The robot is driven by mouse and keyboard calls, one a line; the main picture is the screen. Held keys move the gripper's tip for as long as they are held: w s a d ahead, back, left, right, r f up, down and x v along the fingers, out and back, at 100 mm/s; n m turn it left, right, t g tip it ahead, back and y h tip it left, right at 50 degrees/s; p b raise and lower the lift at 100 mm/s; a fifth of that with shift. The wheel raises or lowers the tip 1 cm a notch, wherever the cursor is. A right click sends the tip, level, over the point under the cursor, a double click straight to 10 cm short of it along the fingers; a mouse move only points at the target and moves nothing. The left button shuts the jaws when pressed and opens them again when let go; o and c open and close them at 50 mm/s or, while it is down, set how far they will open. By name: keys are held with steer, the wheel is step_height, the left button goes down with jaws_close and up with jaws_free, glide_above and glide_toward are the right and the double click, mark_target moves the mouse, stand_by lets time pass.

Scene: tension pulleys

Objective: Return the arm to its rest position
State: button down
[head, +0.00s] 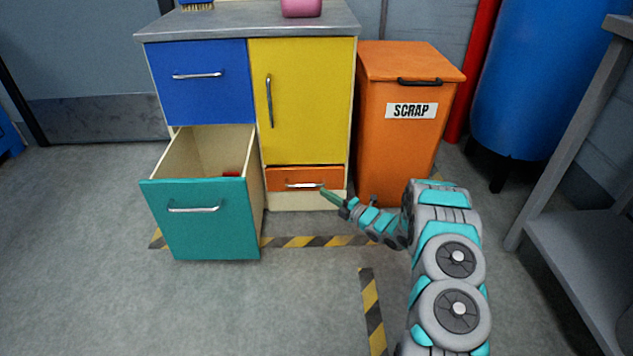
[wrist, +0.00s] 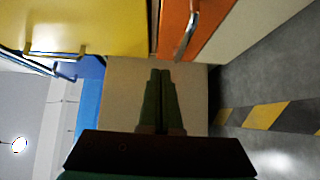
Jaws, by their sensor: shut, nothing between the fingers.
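My gripper (head: 331,196) is low in front of the cabinet, its green fingers pointing left at the right end of the orange drawer's handle. In the wrist view the fingers (wrist: 160,76) are together with nothing between them, in front of a beige panel that looks like the open drawer's side. The orange drawer (head: 275,183) appears shut, and its handle (wrist: 186,36) shows above the fingertips in the wrist view. I cannot tell whether the fingers touch anything. My arm stretches from the bottom right of the head view toward the cabinet.
The teal drawer (head: 207,230) stands far open, with something red (head: 231,174) inside. The blue drawer (head: 200,95) and yellow door (head: 308,105) are shut. An orange scrap bin (head: 398,150) stands right of the cabinet. A grey shelf (head: 590,215) is at far right.

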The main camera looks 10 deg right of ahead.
steer(key=w+d+r+m+g+h, duration=0.1)
steer(key=d+r+m+g+h, duration=0.1)
steer(key=d+r+m+h, duration=0.65)
steer(key=s+d+r+m+g+h, duration=0.25)
steer(key=s+r+m+h, duration=0.2)
steer(key=s+r, duration=0.45)
steer(key=s+a+r+m+g+y, duration=0.15)
steer(key=s+a+m+g, duration=0.3)
steer(key=s, duration=1.25)
steer(key=s+a+r+m+g, duration=0.3)
steer(key=s+a+m, duration=0.15)
steer(key=s, duration=1.25)
steer(key=s+a+r+m+g, duration=0.3)
steer(key=s+a+g, duration=0.15)
steer(key=s, duration=1.25)
steer(key=s+p+v, duration=0.2)
steer(key=p+v, duration=1)
steer(key=shift+s+r+p, duration=0.3)
steer(key=shift+s, duration=0.25)
steer(key=shift+f+t+y, duration=0.1)
steer(key=shift+t+y, duration=0.15)
